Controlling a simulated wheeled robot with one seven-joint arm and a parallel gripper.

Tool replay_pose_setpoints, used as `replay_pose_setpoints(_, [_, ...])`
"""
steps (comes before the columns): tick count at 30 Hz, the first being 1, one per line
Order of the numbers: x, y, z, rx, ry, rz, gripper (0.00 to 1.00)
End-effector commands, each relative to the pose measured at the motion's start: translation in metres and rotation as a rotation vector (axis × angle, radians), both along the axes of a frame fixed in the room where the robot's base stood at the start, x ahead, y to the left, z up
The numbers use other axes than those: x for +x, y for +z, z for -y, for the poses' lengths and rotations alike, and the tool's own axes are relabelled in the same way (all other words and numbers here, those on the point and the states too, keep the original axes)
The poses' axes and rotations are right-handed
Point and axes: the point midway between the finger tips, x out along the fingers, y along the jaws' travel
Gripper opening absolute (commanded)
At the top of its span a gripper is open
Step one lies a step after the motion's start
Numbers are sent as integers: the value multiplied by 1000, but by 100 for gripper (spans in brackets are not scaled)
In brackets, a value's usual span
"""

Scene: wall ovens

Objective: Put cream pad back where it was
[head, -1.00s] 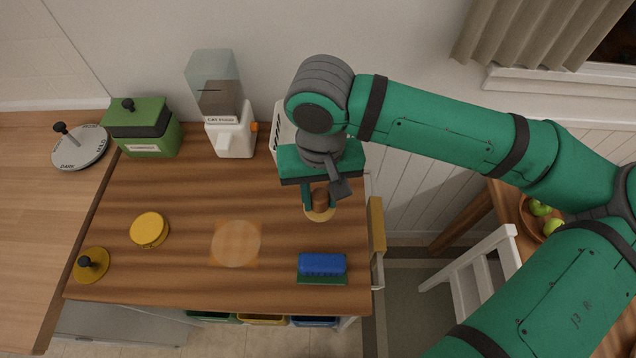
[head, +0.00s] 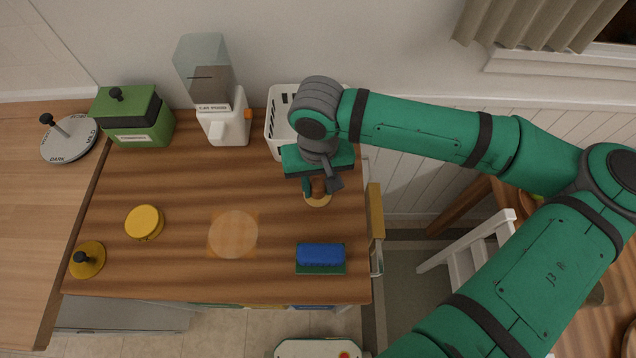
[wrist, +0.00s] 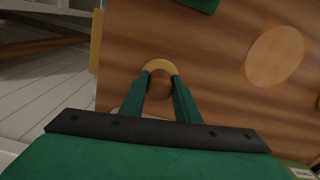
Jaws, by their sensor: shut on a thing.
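The cream pad (head: 318,202) is a round pale disc with a brown knob on top. It is at the right part of the wooden worktop. My gripper (head: 318,187) is above it, shut on the brown knob. In the wrist view the pad's cream rim (wrist: 160,66) shows beyond my fingertips (wrist: 160,82), with the knob between them. I cannot tell whether the pad touches the wood. A pale round patch (head: 233,234) with a faint orange square around it lies left of the pad on the worktop, with nothing on it.
A blue block on a green base (head: 320,256) sits in front of the pad. A white basket (head: 277,135) stands behind my gripper. A yellow round tin (head: 145,222), yellow knobbed disc (head: 87,259), green box (head: 133,118) and cat food dispenser (head: 213,98) are left. Bare wood separates pad and patch.

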Motion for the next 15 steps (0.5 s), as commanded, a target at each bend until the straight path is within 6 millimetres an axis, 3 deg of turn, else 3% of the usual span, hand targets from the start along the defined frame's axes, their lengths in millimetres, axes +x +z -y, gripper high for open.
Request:
replay_pose_setpoints(6, [0, -3, 1, 0, -3, 0, 11])
replay_pose_setpoints(7, [0, -3, 2, 0, -3, 0, 36])
replay_pose_setpoints(9, [0, -3, 2, -1, -3, 0, 47])
replay_pose_setpoints(15, [0, -3, 2, -1, -3, 0, 47])
